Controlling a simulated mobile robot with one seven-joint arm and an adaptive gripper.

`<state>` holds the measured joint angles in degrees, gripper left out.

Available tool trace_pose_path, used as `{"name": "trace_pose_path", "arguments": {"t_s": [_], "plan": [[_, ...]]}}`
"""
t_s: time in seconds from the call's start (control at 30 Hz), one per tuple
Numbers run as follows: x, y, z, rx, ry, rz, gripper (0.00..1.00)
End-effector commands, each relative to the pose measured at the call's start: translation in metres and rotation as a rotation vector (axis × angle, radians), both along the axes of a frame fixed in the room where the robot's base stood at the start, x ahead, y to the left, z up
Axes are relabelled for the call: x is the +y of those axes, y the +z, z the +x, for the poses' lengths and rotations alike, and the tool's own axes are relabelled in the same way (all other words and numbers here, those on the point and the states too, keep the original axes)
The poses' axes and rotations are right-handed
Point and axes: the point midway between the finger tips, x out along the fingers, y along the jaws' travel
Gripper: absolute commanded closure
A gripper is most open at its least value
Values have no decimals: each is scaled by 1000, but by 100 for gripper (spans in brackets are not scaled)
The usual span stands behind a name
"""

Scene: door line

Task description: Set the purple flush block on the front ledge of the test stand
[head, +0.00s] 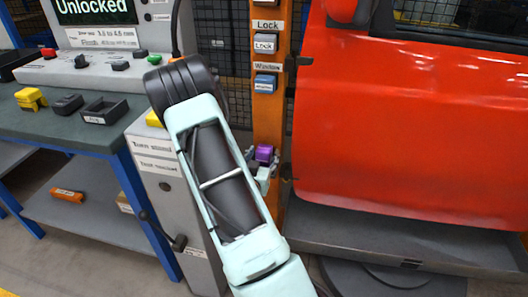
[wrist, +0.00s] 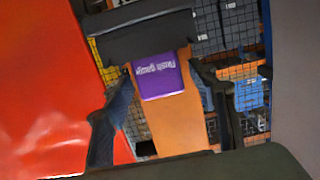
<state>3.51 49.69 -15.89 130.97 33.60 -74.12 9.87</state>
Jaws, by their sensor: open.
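The purple flush block (wrist: 157,75) has white lettering that appears upside down in the wrist view. It is in front of the orange post (wrist: 176,122), against the edge of a dark ledge-like plate (wrist: 140,36). I cannot tell what bears its weight. My gripper (wrist: 160,105) is open, with one dark finger on each side of the block and visible gaps between. In the head view the purple block (head: 264,153) shows small at my gripper (head: 262,166), beside the orange post (head: 268,118). My forearm hides much of the area left of it.
A red car door (head: 410,120) stands close to the right of the post, above a grey tray (head: 400,245). The post carries Lock and Window buttons. A green-topped bench (head: 60,122) at left holds yellow and black blocks. A grey labelled cabinet (head: 165,190) stands behind my arm.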

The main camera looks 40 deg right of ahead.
Motion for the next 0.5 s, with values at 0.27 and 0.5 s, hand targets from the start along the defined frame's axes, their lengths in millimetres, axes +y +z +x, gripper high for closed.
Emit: {"name": "trace_pose_path", "arguments": {"t_s": [0.27, 0.5], "plan": [[48, 10, -39, 2, 4, 1, 47], [74, 15, -61, 1, 4, 1, 47]]}}
